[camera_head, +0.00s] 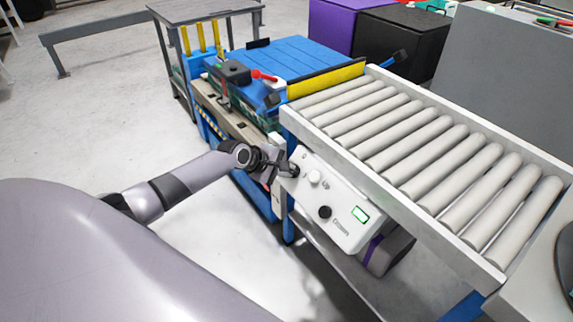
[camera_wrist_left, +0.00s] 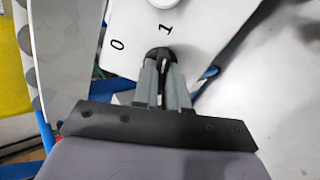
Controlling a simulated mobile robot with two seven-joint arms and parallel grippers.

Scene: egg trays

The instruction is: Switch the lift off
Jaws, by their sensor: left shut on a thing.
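A white control box (camera_head: 343,226) is mounted on the side of the roller conveyor. A black rotary switch (camera_wrist_left: 160,53) sits on its face, with the marks 0 and 1 printed beside it in the left wrist view. My left gripper (camera_head: 284,167) is at the box's upper left corner, and its fingers (camera_wrist_left: 162,82) are shut on the switch. The fingers hide part of the switch, and I cannot tell exactly which mark it points to. A white knob (camera_head: 315,177), a black knob (camera_head: 324,212) and a green-lit display (camera_head: 361,214) are lower on the box. My right gripper is not in view.
The roller conveyor (camera_head: 440,150) runs above and right of the box. A blue-topped machine (camera_head: 300,58) with a yellow edge plate (camera_head: 326,79) stands behind. A red-handled control (camera_head: 264,76) is on it. Open floor (camera_head: 90,130) lies to the left.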

